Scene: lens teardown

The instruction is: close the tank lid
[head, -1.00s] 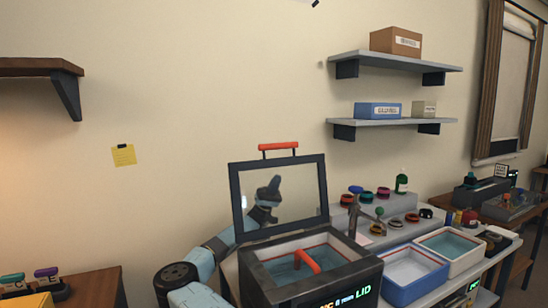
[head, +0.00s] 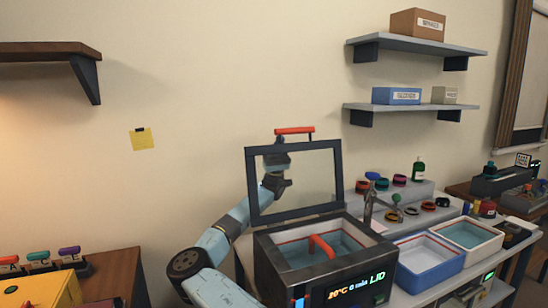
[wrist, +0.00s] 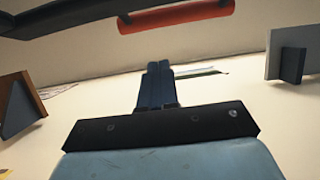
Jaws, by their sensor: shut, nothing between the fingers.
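My gripper (wrist: 158,68) is shut and empty. In the head view my arm's end is seen through the pane, behind the lid and just below the handle. Whether it touches the lid cannot be told.
Two trays of liquid (head: 425,268) (head: 468,235) stand right of the tank. A stepped grey stand (head: 400,195) with small rings and a bottle is behind them. Wall shelves hang at upper right (head: 410,107) and upper left (head: 45,52). A yellow case (head: 40,292) is at lower left.

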